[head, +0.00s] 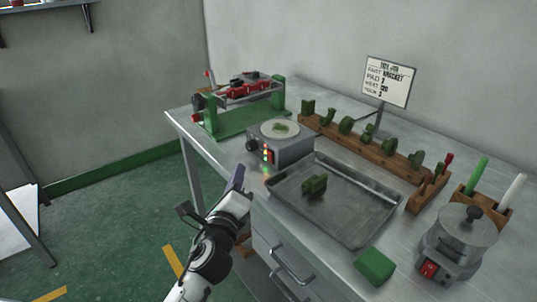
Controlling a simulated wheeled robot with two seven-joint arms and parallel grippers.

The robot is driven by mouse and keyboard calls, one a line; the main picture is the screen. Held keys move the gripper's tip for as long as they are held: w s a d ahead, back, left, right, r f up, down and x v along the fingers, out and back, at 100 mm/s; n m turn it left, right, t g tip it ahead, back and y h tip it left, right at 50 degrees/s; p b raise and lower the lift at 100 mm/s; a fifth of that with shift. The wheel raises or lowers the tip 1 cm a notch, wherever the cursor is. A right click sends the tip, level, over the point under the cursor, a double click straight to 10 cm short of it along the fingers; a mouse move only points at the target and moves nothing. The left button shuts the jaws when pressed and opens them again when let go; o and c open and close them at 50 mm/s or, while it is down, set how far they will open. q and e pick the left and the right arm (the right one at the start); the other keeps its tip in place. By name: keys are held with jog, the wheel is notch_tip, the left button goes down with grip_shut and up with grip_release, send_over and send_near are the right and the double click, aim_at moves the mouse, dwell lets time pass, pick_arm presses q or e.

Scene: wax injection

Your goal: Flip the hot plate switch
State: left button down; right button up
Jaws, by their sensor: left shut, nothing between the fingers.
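The hot plate (294,149) is a grey box on the metal table, with a pale round top that has a green patch on it. Its front face has a dark knob at the left and small red, orange and green lit spots (267,153). Which of these is the switch, and its position, is too small to tell. My left gripper (238,174) is shut and empty, in front of the table edge, below and left of the hot plate's front face, apart from it. My right gripper is not in view.
A metal tray (358,223) with a green block lies right of the hot plate. A green clamp rig (240,120) stands behind left. A wooden rack (345,143) of green pieces is behind. A grey pot (462,235) with a red switch stands at right.

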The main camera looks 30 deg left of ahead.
aim_at(270, 157)
pick_arm(q)
jog(key=w, duration=0.1)
jog(key=w+d, duration=0.1)
jog(key=w, duration=0.1)
jog(key=shift+w+d+r, duration=0.2)
jog(key=shift+w+d, duration=0.05)
jog(key=shift+w, duration=0.05)
jog(key=shift+w+d+r+b, duration=0.1)
jog(key=shift+w+d+b, duration=0.1)
jog(key=shift+w, duration=0.3)
jog(key=shift+w+d+r+b, duration=0.1)
jog(key=shift+w+d, duration=0.1)
jog(key=shift+w, duration=0.25)
jog(key=shift+w, duration=0.1)
dwell(1.0)
jog(key=shift+w+d, duration=0.15)
jog(key=shift+w, duration=0.15)
jog(key=shift+w+d, duration=0.1)
jog(key=shift+w, duration=0.15)
dwell(0.6)
jog(key=shift+s, duration=0.1)
jog(key=shift+s+a+p, duration=0.25)
jog(key=shift+s+p, duration=0.1)
jog(key=shift+s, duration=0.2)
